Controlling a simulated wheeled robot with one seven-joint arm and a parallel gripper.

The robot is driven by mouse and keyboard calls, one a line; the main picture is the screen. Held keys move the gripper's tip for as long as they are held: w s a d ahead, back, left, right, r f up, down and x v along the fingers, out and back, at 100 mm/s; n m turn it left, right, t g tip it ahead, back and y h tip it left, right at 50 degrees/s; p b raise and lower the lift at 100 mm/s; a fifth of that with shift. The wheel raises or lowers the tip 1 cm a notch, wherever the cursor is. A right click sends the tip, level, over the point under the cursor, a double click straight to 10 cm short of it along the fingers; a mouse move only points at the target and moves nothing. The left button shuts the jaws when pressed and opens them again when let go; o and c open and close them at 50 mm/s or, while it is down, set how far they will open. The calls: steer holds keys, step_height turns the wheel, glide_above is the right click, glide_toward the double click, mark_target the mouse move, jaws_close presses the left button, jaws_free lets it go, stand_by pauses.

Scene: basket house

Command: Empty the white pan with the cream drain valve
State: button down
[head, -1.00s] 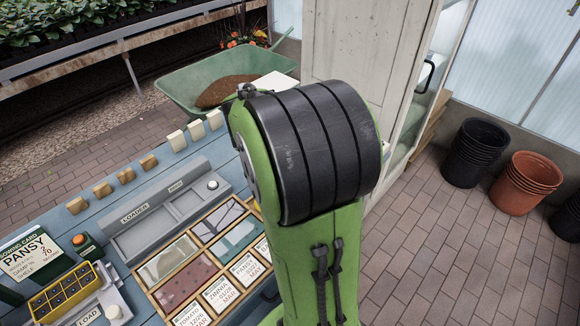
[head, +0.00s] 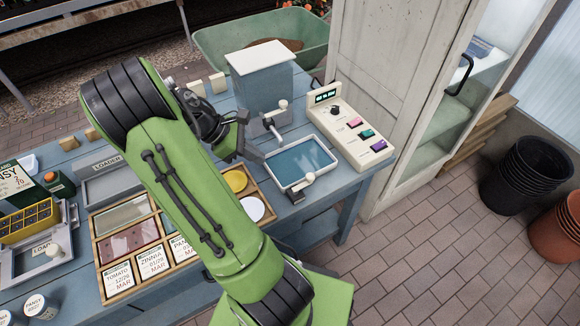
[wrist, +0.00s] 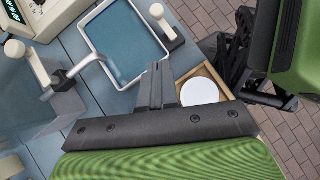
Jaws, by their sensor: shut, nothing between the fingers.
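The white pan (head: 302,162) sits near the right end of the blue bench. It holds blue-tinted liquid, or has a blue floor; I cannot tell which. It shows also in the wrist view (wrist: 142,72). The cream drain valve (head: 309,178) is a small lever with a round knob at the pan's front edge; in the wrist view its knob (wrist: 157,11) is at the pan's top right corner. My gripper (head: 257,155) is shut and empty, just left of the pan. In the wrist view its fingers (wrist: 158,70) point at the pan's near corner, apart from the valve.
A grey-blue tank (head: 262,85) with a spout and its own cream knob (head: 283,104) stands behind the pan. A cream control box (head: 352,125) is close on the right. A wooden card tray (head: 165,235) lies to the left. A tall cabinet (head: 385,90) stands behind the box.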

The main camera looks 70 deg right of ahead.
steer(key=shift+w+a, duration=0.1)
steer(key=b, duration=0.4)
glide_toward(305, 182)
step_height(305, 182, down, 3)
steer(key=shift+s+d+f+b, duration=0.1)
steer(key=shift+s+d+b, duration=0.15)
steer(key=shift+s, duration=0.35)
steer(key=shift+s+d+f+b, duration=0.1)
steer(key=shift+s+d, duration=0.25)
steer(key=shift+s, duration=0.25)
steer(key=shift+s+d, duration=0.2)
steer(key=shift+s, duration=0.3)
